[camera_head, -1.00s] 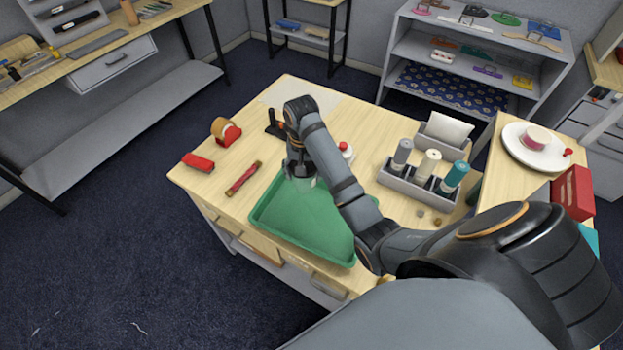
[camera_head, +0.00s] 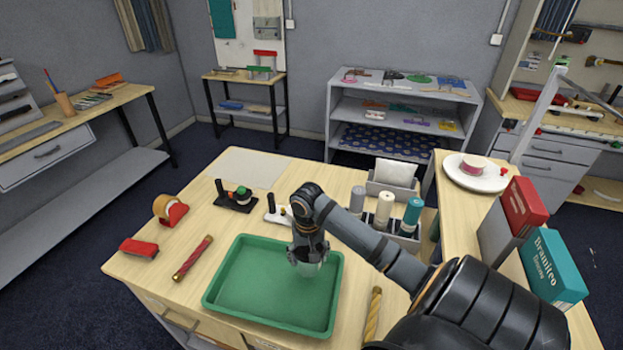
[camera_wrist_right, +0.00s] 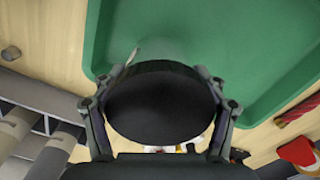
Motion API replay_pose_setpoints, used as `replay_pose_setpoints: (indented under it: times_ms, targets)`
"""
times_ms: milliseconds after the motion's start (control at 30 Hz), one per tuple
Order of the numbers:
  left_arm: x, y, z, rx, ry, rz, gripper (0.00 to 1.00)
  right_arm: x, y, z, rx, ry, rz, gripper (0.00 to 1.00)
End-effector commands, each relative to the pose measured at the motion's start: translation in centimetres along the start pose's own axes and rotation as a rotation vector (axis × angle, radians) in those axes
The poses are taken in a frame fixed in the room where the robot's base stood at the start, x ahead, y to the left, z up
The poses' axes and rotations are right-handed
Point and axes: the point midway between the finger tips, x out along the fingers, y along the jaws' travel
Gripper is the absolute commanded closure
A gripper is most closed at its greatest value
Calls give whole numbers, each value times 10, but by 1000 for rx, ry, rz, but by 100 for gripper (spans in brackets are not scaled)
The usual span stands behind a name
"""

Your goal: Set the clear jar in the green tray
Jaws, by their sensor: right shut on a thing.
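The green tray (camera_head: 225,285) lies on the near part of the wooden table; its floor and rim also show in the right wrist view (camera_wrist_right: 245,60). My right gripper (camera_head: 308,256) is over the right half of the tray, pointing down. It is shut on the clear jar (camera_head: 308,269), whose pale see-through body shows below the fingers. In the right wrist view the jar's round black lid (camera_wrist_right: 160,100) sits between the two fingers. I cannot tell whether the jar's base touches the tray floor. My left gripper is not in view.
A red-gold tube (camera_head: 192,258), a red stapler-like thing (camera_head: 139,248) and a tape dispenser (camera_head: 171,210) lie left of the tray. A grey caddy (camera_head: 408,240) with bottles stands behind my arm. A yellow twisted rod (camera_head: 373,314) lies right of the tray. The tray's left half is empty.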

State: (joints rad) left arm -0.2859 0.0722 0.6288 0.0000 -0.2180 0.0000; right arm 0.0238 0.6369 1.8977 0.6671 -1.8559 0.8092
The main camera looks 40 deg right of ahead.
Motion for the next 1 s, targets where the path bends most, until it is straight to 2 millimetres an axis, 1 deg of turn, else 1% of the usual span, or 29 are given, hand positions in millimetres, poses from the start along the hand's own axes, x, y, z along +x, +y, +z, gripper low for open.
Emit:
replay_pose_setpoints:
  times_ms: [33,133,200,267,333,433,600,767,800,933,967,1000]
  targets:
    - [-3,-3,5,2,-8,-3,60,2,3,1,0,-2,1,60]
    - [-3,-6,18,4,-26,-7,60,5,4,0,0,0,-1,60]
    - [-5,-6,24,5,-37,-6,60,7,7,1,0,-1,1,60]
    - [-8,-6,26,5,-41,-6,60,14,11,2,2,-3,2,60]
    - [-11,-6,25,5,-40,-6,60,27,9,3,2,-5,-2,60]
    - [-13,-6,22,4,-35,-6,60,39,10,2,1,-2,-1,60]
    - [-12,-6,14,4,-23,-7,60,42,10,2,0,1,0,60]
    - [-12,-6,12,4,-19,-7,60,44,9,2,0,0,0,60]
    - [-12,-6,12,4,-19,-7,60,44,10,2,0,0,0,25]
    - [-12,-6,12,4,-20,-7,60,44,10,2,0,0,0,8]
    - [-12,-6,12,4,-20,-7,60,44,10,2,0,0,0,4]
    - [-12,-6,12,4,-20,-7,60,44,10,2,0,0,0,4]
